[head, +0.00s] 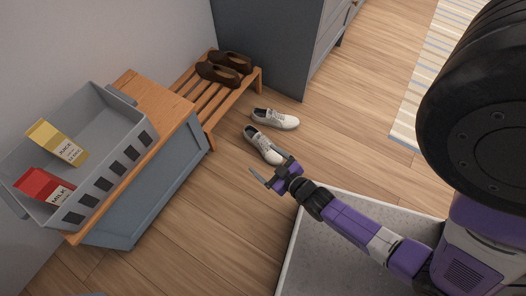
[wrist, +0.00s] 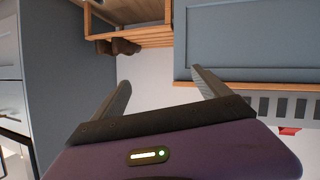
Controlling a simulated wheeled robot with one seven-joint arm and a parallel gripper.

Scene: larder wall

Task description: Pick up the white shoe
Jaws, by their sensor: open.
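Two white shoes lie on the wooden floor in the head view. The farther white shoe (head: 275,119) lies in front of the low rack. The nearer white shoe (head: 262,145) lies closer to my gripper (head: 272,175), its near end close to the fingers in the picture. My gripper is open with nothing between its fingers. In the wrist view my gripper (wrist: 160,85) also shows its two fingers spread apart. No white shoe can be made out in the wrist view.
A wooden rack (head: 212,99) holds brown shoes (head: 218,74); it stands beside a blue-grey cabinet (head: 165,190). On that sits a grey crate (head: 100,165) with a juice carton (head: 58,143) and a milk carton (head: 45,187). A speckled grey-white tray (head: 296,245) lies under my arm. Open floor surrounds the shoes.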

